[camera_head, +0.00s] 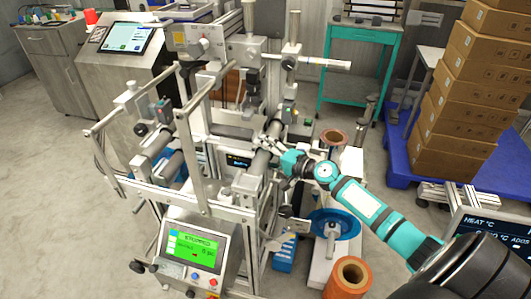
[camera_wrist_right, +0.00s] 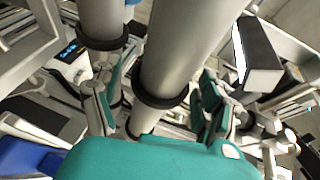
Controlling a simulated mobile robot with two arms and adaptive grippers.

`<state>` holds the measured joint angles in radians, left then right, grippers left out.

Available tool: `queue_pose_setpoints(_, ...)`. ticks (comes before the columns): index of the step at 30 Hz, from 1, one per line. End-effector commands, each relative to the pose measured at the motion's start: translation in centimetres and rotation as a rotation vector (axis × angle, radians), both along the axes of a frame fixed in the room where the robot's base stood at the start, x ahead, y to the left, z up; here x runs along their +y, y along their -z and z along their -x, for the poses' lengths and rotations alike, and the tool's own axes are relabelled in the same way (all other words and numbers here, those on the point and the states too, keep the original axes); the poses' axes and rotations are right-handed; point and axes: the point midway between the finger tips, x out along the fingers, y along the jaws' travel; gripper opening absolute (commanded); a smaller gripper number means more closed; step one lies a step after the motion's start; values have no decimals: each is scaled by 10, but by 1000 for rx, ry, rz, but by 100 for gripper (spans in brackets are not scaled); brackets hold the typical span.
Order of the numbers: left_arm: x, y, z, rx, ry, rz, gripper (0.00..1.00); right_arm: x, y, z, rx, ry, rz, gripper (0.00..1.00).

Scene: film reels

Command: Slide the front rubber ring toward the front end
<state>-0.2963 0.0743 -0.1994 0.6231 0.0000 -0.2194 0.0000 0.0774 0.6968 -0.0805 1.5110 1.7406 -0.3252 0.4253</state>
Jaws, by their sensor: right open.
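In the right wrist view a black rubber ring (camera_wrist_right: 165,98) sits around a thick grey roller (camera_wrist_right: 185,45). A second black ring (camera_wrist_right: 103,42) sits around another grey roller (camera_wrist_right: 101,12) to the left. I cannot tell from these views which ring is the front one. My right gripper (camera_wrist_right: 155,105) is open, with one finger on each side of the thick roller near its ring. No clear contact shows. In the head view my right gripper (camera_head: 274,150) is at the machine's roller (camera_head: 262,160); the rings are too small to make out there. My left gripper is not in view.
The machine's metal frame (camera_head: 200,150) and rails crowd the left side. A green-screen control box (camera_head: 192,246) stands in front. A blue reel (camera_head: 334,223) and an orange roll (camera_head: 349,277) are below my right arm. Stacked cartons (camera_head: 470,100) stand at the right.

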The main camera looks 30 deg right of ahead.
Motion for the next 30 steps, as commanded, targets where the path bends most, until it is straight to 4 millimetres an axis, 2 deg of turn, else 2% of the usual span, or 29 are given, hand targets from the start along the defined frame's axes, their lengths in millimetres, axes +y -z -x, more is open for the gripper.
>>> queue_pose_setpoints(7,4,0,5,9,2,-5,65,0,0,0,0,0,0,78)
queue_pose_setpoints(24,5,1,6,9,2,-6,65,0,0,0,1,0,0,3)
queue_pose_setpoints(25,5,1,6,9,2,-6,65,0,1,0,1,0,0,0)
queue_pose_setpoints(30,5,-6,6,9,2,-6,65,6,-1,4,2,-3,0,0)
